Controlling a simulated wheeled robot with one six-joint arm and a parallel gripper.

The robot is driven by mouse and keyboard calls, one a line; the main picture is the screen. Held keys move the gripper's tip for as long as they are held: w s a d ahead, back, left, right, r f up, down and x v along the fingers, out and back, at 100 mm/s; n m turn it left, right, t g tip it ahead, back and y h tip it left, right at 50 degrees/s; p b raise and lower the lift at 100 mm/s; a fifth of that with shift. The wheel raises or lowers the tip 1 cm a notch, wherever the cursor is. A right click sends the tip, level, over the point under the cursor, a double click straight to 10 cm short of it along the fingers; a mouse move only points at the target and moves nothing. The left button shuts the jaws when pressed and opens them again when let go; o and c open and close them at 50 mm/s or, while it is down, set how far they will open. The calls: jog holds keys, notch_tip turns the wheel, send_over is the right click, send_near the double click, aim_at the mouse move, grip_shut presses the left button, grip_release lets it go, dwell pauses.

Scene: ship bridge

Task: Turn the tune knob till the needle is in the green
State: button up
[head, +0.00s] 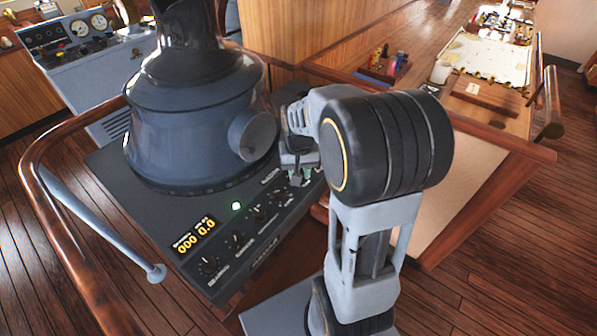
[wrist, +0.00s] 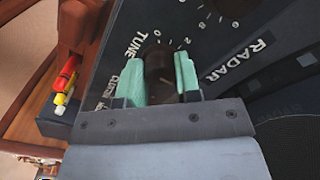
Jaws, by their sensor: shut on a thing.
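The tune knob (wrist: 158,62) is a dark round knob on the black radar panel, beside the printed word TUNE and a numbered dial scale. My gripper (wrist: 161,78) has its two green fingers on either side of the knob and is shut on it. In the head view my gripper (head: 302,178) is at the right end of the radar console's (head: 130,188) control strip, and the arm and fingers hide the knob there. I cannot make out a needle or a green zone in either view.
The radar's large dark hood (head: 195,125) stands just behind the control strip. A wooden handrail (head: 50,165) curves round the left. A chart table (head: 480,62) stands at the right.

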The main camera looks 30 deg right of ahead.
jog(key=o, duration=0.9)
jog(key=shift+o, duration=0.2)
jog(key=shift+r, duration=0.1)
notch_tip(320, 180, up, 14)
jog(key=shift+b, duration=0.3)
jog(key=shift+w, duration=0.1)
jog(key=s+a+f+n+t, duration=0.4)
jog(key=s+a, duration=0.4)
jog(key=s, duration=0.2)
jog(key=shift+s+a+f, duration=0.15)
jog(key=shift+f, duration=0.6)
